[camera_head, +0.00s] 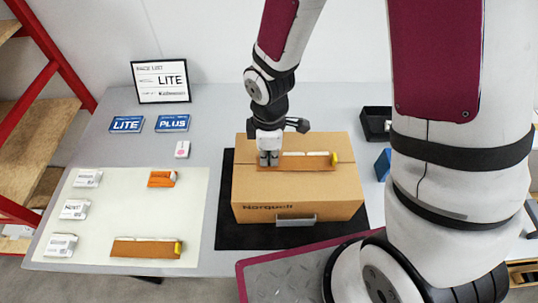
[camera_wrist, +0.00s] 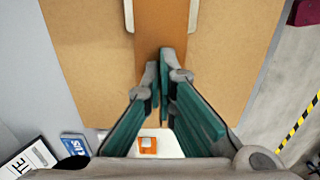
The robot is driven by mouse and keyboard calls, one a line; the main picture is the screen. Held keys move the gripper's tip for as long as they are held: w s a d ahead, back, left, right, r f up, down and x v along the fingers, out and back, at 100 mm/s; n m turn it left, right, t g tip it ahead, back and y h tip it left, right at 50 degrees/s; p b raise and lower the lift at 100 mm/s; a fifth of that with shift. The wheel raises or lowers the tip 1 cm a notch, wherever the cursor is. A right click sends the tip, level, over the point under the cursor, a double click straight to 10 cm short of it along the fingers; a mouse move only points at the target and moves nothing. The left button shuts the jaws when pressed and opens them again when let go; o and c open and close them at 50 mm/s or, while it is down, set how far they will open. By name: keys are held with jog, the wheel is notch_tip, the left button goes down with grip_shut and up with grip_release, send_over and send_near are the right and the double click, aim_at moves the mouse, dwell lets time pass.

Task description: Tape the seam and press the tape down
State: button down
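A closed cardboard box (camera_head: 297,205) marked "Norquell" stands on a black mat (camera_head: 230,235). A brown tape strip (camera_head: 310,163) with whitish edging and a yellow right end lies along the box top. My gripper (camera_head: 269,160) points down at the strip's left end. In the wrist view, my gripper's green-padded fingers (camera_wrist: 160,88) are almost together, with nothing visible held between them. The tape strip (camera_wrist: 162,35) runs away from the fingertips. Whether the fingertips touch the strip cannot be told. The strip's left end is partly hidden.
A pale mat (camera_head: 110,215) at left holds several white packs, an orange piece (camera_head: 161,179) and another brown strip (camera_head: 146,248) with a yellow end. Blue LITE (camera_head: 127,124) and PLUS (camera_head: 172,123) cards lie behind, near a framed sign (camera_head: 160,81). A black tray (camera_head: 376,122) stands right.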

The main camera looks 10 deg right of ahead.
jog(key=shift+r+p, duration=1.65)
jog(key=shift+r, duration=1.35)
